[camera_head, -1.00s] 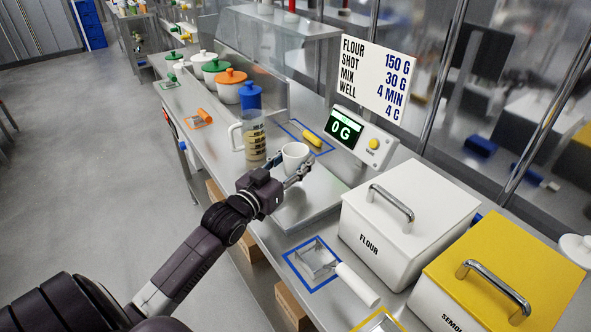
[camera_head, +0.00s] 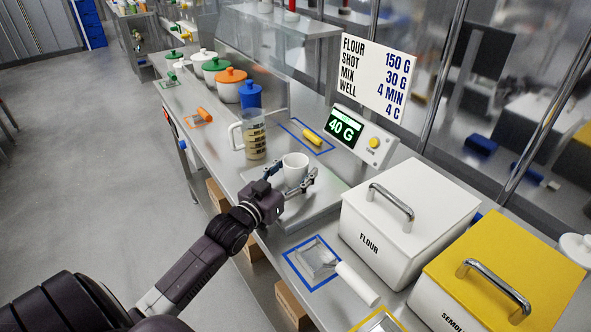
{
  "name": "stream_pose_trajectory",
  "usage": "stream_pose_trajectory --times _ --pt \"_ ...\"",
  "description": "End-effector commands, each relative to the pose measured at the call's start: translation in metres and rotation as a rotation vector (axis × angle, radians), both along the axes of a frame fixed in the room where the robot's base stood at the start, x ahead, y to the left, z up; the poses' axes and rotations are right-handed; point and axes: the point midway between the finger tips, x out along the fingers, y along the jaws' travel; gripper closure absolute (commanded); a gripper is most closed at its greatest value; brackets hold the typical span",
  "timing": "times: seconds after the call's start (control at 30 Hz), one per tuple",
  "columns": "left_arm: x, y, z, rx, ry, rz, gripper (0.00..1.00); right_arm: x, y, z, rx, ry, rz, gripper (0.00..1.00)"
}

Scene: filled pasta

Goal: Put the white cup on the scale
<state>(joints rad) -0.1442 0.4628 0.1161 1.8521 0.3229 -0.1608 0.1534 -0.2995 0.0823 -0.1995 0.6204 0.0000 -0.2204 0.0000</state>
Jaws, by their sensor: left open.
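The white cup (camera_head: 295,168) stands upright on the steel plate of the scale (camera_head: 312,205). The scale's display (camera_head: 344,127) reads 40 G. My left gripper (camera_head: 298,186) is open at the near side of the cup, with its fingers on either side of the cup's lower part. Whether the fingers touch the cup cannot be made out. My right gripper is not in view.
A clear measuring jug (camera_head: 254,138) stands just left of the scale. A white flour bin (camera_head: 405,222) and a yellow-lidded bin (camera_head: 500,275) stand to the right. A scoop (camera_head: 318,262) lies in a blue outline in front. Several lidded pots stand at the back left.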

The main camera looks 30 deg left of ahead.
Motion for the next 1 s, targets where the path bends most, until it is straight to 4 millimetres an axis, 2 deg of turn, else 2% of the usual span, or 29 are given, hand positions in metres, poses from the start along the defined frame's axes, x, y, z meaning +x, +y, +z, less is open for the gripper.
stream_pose_trajectory --times 0.1,0.23,0.7,0.8,1.0 --pt "0.000 0.000 0.004 0.000 -0.001 0.000 0.40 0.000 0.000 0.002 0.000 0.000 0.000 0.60" --pt "-0.012 0.000 0.000 -0.001 0.002 0.000 0.40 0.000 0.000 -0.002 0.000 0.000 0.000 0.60" --pt "-0.096 0.000 0.000 0.000 0.003 0.000 0.40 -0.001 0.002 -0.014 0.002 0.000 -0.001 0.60" --pt "-0.108 0.000 0.000 -0.001 0.003 0.001 0.40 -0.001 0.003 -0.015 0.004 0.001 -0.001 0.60" --pt "-0.119 0.000 0.002 -0.001 0.000 0.000 0.40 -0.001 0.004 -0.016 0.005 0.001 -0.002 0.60"
